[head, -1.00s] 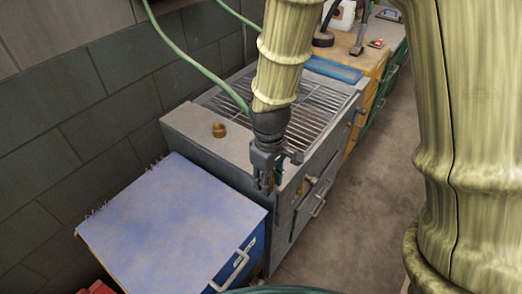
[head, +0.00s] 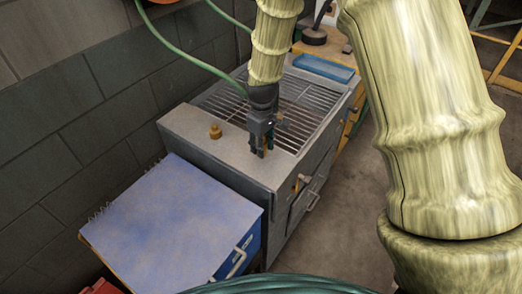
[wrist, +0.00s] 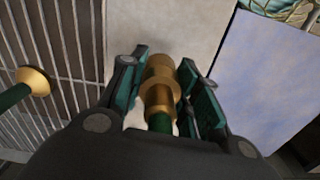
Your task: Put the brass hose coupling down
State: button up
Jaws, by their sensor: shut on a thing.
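The brass hose coupling (wrist: 158,90) is between the two fingers of my gripper (wrist: 162,84) in the wrist view. My gripper is shut on it, with a finger on each side. A short green part shows at its lower end. In the head view my gripper (head: 262,150) points down over the pale grey top (head: 186,122) beside the grate. The coupling cannot be made out there. I cannot tell whether it touches the top.
A small brass-coloured piece (head: 215,131) stands on the grey top, left of my gripper. A green hose (head: 196,62) crosses to the grate (head: 300,112). A brass end (wrist: 35,81) on green shows over the grate. A blue cabinet (head: 170,215) stands in front.

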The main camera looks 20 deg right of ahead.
aim_at(262, 160)
jog(key=shift+f+p, duration=0.75)
jog(key=shift+f, duration=0.95)
jog(key=shift+f, duration=0.15)
jog(key=o, duration=1.1)
jog(key=shift+r+b, duration=1.9)
jog(key=shift+r, duration=4.3)
